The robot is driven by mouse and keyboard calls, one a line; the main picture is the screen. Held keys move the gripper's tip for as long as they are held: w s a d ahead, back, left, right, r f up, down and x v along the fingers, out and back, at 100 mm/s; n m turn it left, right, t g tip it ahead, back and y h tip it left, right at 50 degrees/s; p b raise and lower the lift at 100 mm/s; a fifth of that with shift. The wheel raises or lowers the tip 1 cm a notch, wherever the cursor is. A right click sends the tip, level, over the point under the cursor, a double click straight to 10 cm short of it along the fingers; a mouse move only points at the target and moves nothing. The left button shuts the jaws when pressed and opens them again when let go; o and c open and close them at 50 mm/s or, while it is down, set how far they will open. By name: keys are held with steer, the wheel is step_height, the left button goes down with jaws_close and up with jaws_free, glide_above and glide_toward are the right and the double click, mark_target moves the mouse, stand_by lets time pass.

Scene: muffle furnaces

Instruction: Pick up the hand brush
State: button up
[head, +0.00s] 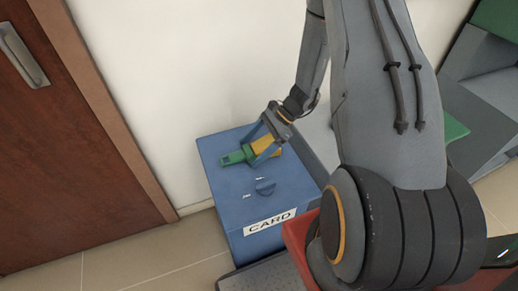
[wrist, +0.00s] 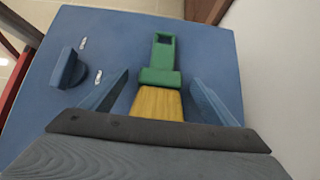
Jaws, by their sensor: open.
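The hand brush has a green handle (head: 236,156) and yellow bristles (head: 264,144). It lies flat on top of a blue box labelled CARD (head: 236,196). In the wrist view the green handle (wrist: 159,60) points away from me and the yellow bristles (wrist: 158,103) are nearest. My gripper (head: 266,146) is over the bristle end, with its fingers on either side of the brush. In the wrist view the fingers of my gripper (wrist: 156,92) stand apart, with a gap on both sides of the bristles. The near end of the bristles is hidden behind the gripper body.
A blue knob (head: 265,187) sticks up from the box lid near the brush. A white wall (head: 170,80) stands close behind the box. A brown door (head: 60,130) is at the left. A red thing (head: 298,240) stands right of the box, partly hidden by my arm.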

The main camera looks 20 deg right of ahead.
mark_target(253, 148)
steer(key=c, duration=1.2)
steer(key=shift+o, duration=0.2)
steer(key=shift+r, duration=0.1)
step_height(253, 148, up, 10)
steer(key=shift+f+b, duration=0.1)
steer(key=shift+b, duration=0.6)
